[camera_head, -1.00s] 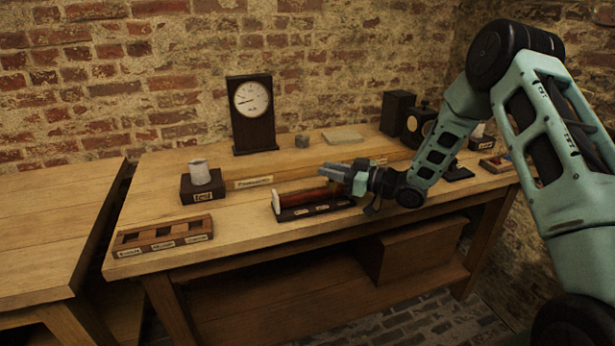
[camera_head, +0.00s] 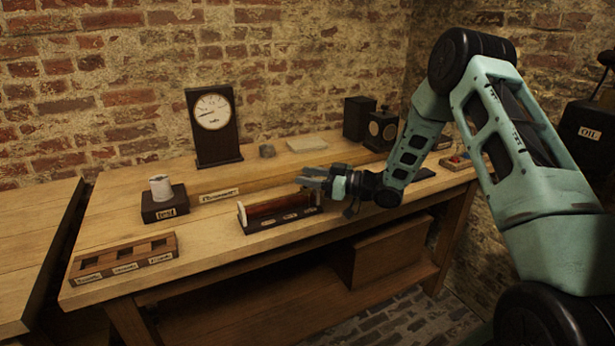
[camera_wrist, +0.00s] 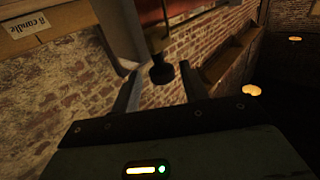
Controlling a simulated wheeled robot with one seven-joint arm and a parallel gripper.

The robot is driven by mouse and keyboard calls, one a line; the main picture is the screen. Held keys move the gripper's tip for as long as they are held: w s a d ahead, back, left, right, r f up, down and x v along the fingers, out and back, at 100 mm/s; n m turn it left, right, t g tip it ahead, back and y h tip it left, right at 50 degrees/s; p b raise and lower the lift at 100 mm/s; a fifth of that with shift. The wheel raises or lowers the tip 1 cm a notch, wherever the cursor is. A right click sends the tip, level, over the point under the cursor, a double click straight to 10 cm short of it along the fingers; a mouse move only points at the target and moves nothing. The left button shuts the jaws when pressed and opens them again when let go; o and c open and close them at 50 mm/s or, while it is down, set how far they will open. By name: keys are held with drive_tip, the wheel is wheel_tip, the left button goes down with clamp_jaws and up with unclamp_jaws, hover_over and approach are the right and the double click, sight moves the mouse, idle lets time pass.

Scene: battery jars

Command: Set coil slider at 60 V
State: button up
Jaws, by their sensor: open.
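The coil (camera_head: 268,211) is a reddish-brown cylinder on a dark base with small pale labels, near the bench's front edge. My gripper (camera_head: 308,178) is open at the coil's right end, slightly above it. In the wrist view, a dark round knob (camera_wrist: 162,72) on a short stem shows between the two open fingers; I cannot tell whether they touch it. Part of the reddish coil (camera_wrist: 152,10) shows at the top of that view. The slider's position on its scale is hidden or too small to read. A dial meter (camera_head: 212,112) in a dark case stands behind; its reading is unclear.
A dark block with a white cup (camera_head: 160,187) stands left of the coil. A slotted wooden rack (camera_head: 124,258) is at the front left. Dark boxes (camera_head: 359,118) and a pale slab (camera_head: 306,144) are at the back. Bare bench lies between rack and coil.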

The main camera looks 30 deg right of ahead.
drive_tip(key=b+v, duration=0.1)
drive_tip(key=v, duration=1.5)
drive_tip(key=shift+s+d, duration=0.3)
drive_tip(key=w+a+r+g+h+p, duration=0.1)
drive_tip(key=w+a+r+h, duration=0.2)
drive_tip(key=a, duration=0.5)
drive_tip(key=w+a+r+g+h+p, duration=0.1)
drive_tip(key=w+a+r+h+p, duration=0.15)
drive_tip(key=a, duration=0.45)
drive_tip(key=s+a+r+m+g+h, duration=0.2)
drive_tip(key=s+a+h, duration=0.1)
drive_tip(key=a, duration=0.4)
drive_tip(key=s+a+r+g+h+p, duration=0.1)
drive_tip(key=s+a+g, duration=0.2)
drive_tip(key=s, duration=0.7)
drive_tip(key=s+a+r+g+h+p, duration=0.1)
drive_tip(key=s+a+g, duration=0.2)
drive_tip(key=s, duration=0.8)
drive_tip(key=s+a+r+g+h+p, duration=0.1)
drive_tip(key=s+a+r+g, duration=0.1)
drive_tip(key=s, duration=0.9)
drive_tip(key=shift+a+n+g+h+p, duration=0.3)
drive_tip(key=shift+a+g+h+p, duration=0.1)
drive_tip(key=shift+a, duration=0.15)
